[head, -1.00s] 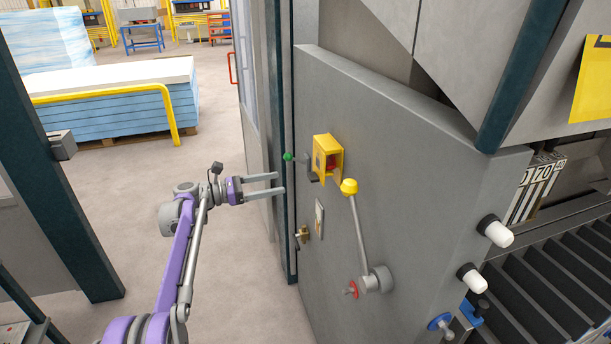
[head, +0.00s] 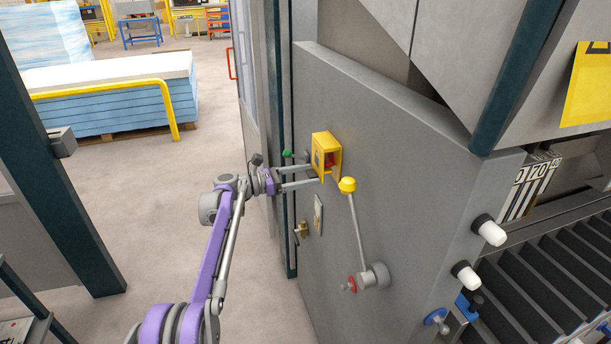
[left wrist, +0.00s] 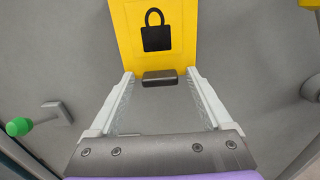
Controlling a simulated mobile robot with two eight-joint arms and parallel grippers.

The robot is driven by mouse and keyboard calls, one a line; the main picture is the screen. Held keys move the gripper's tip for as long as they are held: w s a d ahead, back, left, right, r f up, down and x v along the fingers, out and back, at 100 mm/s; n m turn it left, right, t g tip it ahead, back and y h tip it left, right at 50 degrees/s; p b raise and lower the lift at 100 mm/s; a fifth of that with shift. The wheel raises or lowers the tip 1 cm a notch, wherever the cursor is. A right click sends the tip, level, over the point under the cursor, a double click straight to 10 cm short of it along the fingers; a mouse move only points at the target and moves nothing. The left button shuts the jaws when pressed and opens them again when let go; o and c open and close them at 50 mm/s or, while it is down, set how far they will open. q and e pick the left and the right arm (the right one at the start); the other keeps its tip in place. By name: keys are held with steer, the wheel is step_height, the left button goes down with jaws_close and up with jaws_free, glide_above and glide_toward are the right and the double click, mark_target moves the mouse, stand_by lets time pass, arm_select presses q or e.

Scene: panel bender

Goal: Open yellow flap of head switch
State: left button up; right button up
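The head switch is a yellow box (head: 327,150) on the grey machine panel, with a red part visible inside it. Its yellow flap, marked with a black padlock sign, shows in the left wrist view (left wrist: 177,50). A dark tab (left wrist: 160,77) sits at the flap's lower edge. My left gripper (head: 314,174) is at the box's lower left. In the left wrist view its fingers (left wrist: 158,78) are apart, with the dark tab between their tips and a gap at each side. I cannot tell whether either finger touches the flap. My right gripper is not in view.
A lever with a yellow knob (head: 347,185) stands just right of the box. A green-knobbed handle (head: 287,154) is to its left. A small latch (head: 302,229) and a red knob (head: 350,284) are lower on the panel. Open floor lies to the left.

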arm_select(q)
jaws_close()
steer(key=shift+a+r, duration=0.1)
stand_by(0.4)
